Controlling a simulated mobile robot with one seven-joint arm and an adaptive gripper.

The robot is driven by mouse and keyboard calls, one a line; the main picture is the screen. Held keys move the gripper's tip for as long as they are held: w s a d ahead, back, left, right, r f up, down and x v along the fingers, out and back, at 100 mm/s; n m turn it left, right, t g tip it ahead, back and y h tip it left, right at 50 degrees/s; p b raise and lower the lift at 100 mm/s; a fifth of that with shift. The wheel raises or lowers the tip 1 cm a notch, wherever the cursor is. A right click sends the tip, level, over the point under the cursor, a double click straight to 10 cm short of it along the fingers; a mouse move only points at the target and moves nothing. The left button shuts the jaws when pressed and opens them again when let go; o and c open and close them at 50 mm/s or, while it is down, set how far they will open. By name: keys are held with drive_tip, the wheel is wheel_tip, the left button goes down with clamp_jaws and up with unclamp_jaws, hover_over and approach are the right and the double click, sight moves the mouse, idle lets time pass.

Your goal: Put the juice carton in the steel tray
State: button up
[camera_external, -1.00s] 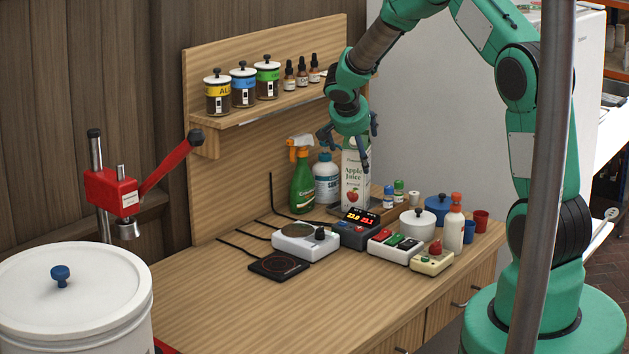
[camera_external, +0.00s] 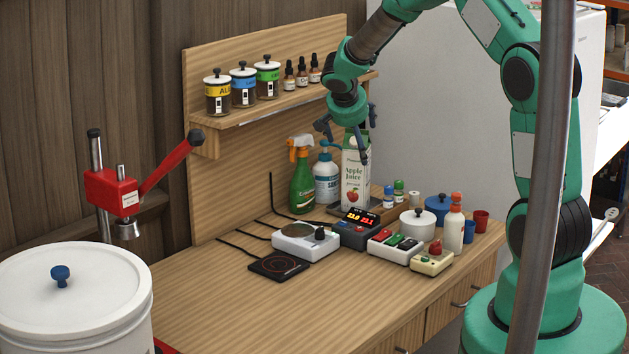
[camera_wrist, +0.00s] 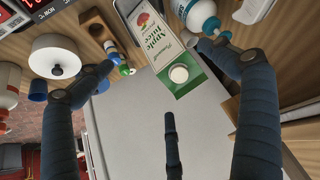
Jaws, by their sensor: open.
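The juice carton (camera_external: 355,176), white with a green top and an apple picture, stands upright at the back of the bench. In the wrist view the carton (camera_wrist: 150,38) shows its label, green top and white cap. My gripper (camera_external: 347,132) is open above the carton's top, with one finger hanging in front of it. In the wrist view the fingers of my gripper (camera_wrist: 160,80) are spread wide, with nothing held.
A green spray bottle (camera_external: 302,180) and a blue-white pump bottle (camera_external: 326,180) stand left of the carton. A display box (camera_external: 354,231) is in front. A wooden rack (camera_external: 398,207) with small bottles is right. The shelf (camera_external: 270,107) holds jars. The bench's front left is clear.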

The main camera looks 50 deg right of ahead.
drive_tip(key=s+a+r+n+t+y, duration=0.1)
drive_tip(key=s+a+r+n, duration=0.2)
drive_tip(key=s+a+r, duration=0.65)
drive_tip(key=s+a+r+n+y, duration=0.1)
drive_tip(key=s+a+r+n, duration=0.1)
drive_tip(key=s+a+r, duration=0.75)
drive_tip(key=s+a+r+n+t+y, duration=0.1)
drive_tip(key=s+a+n, duration=0.3)
drive_tip(key=s+a, duration=0.6)
drive_tip(key=s+a+r+n+y, duration=0.3)
drive_tip(key=s+a+n, duration=0.1)
drive_tip(key=s+a, duration=0.6)
drive_tip(key=s, duration=0.3)
drive_tip(key=shift+s+r+t+y, duration=0.3)
drive_tip(key=shift+r+t+y, duration=0.1)
drive_tip(key=shift+f+b, duration=1.45)
drive_tip(key=shift+r, duration=0.1)
